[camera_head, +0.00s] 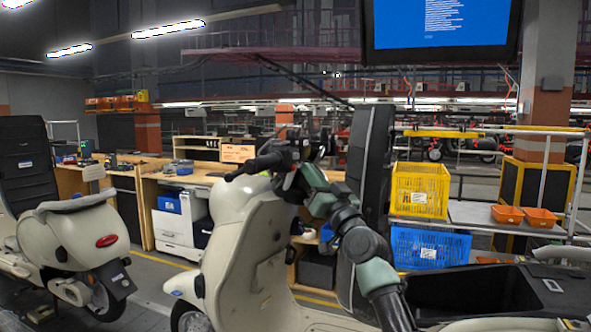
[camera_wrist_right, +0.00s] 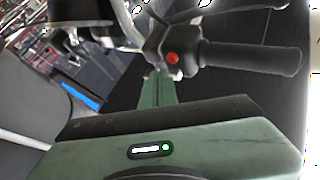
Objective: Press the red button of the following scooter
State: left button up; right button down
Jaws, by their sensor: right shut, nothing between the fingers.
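A cream scooter (camera_head: 235,235) stands in the middle of the head view, with its black handlebar (camera_head: 262,164) at the top. My right arm reaches in from the lower right, and my right gripper (camera_head: 291,184) is beside the handlebar, small and dark there. In the right wrist view the red button (camera_wrist_right: 173,57) sits on the dark switch housing at the inner end of the black handgrip (camera_wrist_right: 250,57). My right gripper (camera_wrist_right: 158,78) is shut and empty, its green finger pointing toward the housing just below the button. Contact cannot be told. My left gripper is not in view.
Another cream scooter (camera_head: 85,235) stands at the left. Behind are a wooden workbench (camera_head: 150,180), a yellow crate (camera_head: 420,190) and a blue crate (camera_head: 430,247) on a rack. A monitor (camera_head: 440,25) hangs above. Some floor shows between the scooters.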

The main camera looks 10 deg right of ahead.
jog(key=shift+a, duration=0.1)
dwell(0.6)
jog(key=shift+w+a, duration=0.25)
jog(key=shift+w+a+b, duration=0.25)
jog(key=shift+a+b, duration=0.1)
jog(key=shift+b, duration=0.1)
dwell(0.6)
jog(key=shift+s+d, duration=0.1)
jog(key=shift+d, duration=0.1)
jog(key=shift+s+d, duration=0.4)
jog(key=shift+d, duration=0.1)
jog(key=s+d, duration=0.1)
jog(key=d, duration=0.1)
jog(key=s+d, duration=0.2)
dwell(0.6)
dwell(0.5)
